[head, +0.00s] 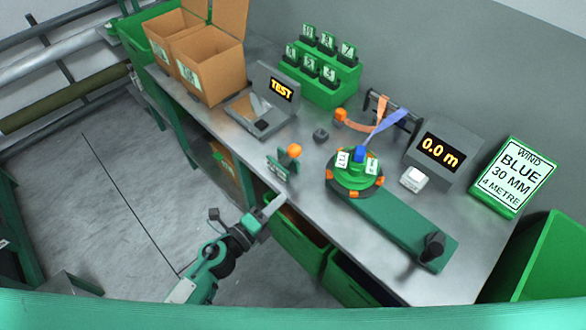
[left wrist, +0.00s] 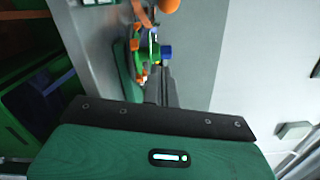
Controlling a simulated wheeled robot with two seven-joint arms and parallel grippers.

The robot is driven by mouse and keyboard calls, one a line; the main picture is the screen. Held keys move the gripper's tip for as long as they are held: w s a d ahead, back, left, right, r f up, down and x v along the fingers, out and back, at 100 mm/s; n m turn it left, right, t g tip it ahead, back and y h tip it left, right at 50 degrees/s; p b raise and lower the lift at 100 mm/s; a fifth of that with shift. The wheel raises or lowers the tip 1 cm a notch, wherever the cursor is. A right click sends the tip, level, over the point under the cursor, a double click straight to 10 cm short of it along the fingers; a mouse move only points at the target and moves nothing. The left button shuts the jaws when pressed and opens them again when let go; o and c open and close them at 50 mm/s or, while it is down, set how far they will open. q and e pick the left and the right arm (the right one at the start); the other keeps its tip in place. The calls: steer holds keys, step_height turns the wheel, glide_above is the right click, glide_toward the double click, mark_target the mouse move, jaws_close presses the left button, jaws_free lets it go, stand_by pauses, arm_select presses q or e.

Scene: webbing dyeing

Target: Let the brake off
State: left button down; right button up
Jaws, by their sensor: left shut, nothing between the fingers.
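A small green lever stand with an orange ball knob (head: 294,150) is at the front edge of the grey workbench; I take it for the brake. Its lever stands roughly upright. An orange ball (left wrist: 168,5) shows at the top of the left wrist view. My left gripper (head: 281,200) is shut and empty, just in front of the bench edge and below the knob, apart from it. Its fingers (left wrist: 160,85) also show in the left wrist view. The green winder (head: 356,177) with orange pegs and a blue knob sits to the right. My right gripper is out of view.
A display reading 0.0 m (head: 440,148) and a sign for blue, 30 mm, 4 metre (head: 513,177) stand at the right. A TEST unit (head: 280,88), green numbered rack (head: 325,92) and cardboard boxes (head: 212,65) stand farther back. Green bins (head: 298,245) sit under the bench.

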mark_target(290, 155)
arm_select(q)
steer(key=w+d+r+p, duration=0.1)
steer(key=w+d+p, duration=0.2)
steer(key=w, duration=0.7)
steer(key=shift+w+d, duration=0.35)
steer(key=shift+d, duration=0.35)
steer(key=shift+r, duration=0.1)
